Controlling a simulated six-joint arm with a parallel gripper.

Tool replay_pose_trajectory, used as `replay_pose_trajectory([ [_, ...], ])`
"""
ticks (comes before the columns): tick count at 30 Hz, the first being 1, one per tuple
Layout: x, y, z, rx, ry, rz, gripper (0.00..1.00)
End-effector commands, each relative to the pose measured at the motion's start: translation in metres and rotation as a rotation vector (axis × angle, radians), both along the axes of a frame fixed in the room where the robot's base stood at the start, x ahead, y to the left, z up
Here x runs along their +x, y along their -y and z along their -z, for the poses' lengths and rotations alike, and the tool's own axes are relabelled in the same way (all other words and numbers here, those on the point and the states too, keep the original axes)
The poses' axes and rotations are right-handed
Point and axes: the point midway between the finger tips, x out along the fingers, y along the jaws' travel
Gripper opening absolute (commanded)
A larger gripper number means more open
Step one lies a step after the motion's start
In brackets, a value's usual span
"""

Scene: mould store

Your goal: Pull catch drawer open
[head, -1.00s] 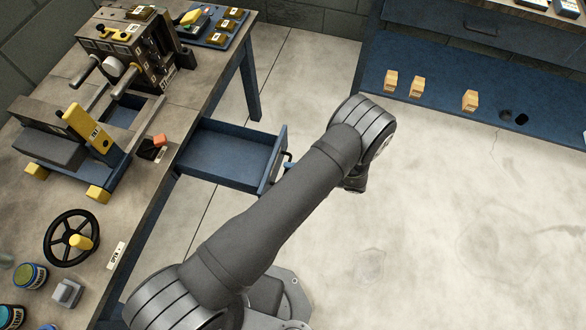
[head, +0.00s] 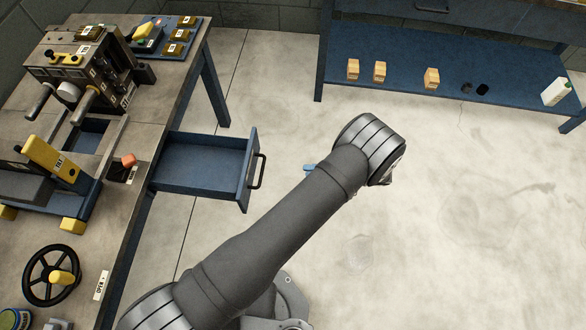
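The catch drawer (head: 200,165) is a blue, open-topped tray under the right side of the bench. It stands pulled out well past the bench edge, and its inside looks empty. Its dark bar handle (head: 260,171) is on the right face, with nothing on it. My gripper is mostly hidden behind my forearm. A small light-blue tip (head: 310,168) shows left of the forearm, apart from the handle, and may be part of my gripper. I cannot see whether it is open or shut.
The bench (head: 118,205) holds a mould machine (head: 80,65), a black handwheel (head: 52,275) and a blue tray (head: 190,38) of blocks. A blue shelf (head: 400,90) at the back right carries several small tan blocks and a white bottle (head: 556,92). The floor right of the drawer is clear.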

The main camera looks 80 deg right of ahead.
Motion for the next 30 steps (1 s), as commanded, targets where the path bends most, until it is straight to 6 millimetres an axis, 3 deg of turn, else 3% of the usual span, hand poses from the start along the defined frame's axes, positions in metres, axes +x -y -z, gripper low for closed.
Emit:
replay_pose_trajectory([
  [6,-0.023,0.000,-0.004,0.000,0.000,0.000,0.32],
  [19,-0.024,0.000,-0.005,0.000,0.001,-0.001,0.32],
  [25,-0.005,0.000,-0.002,0.000,0.003,-0.002,0.32],
  [30,0.027,0.000,0.005,0.001,0.002,-0.003,0.32],
])
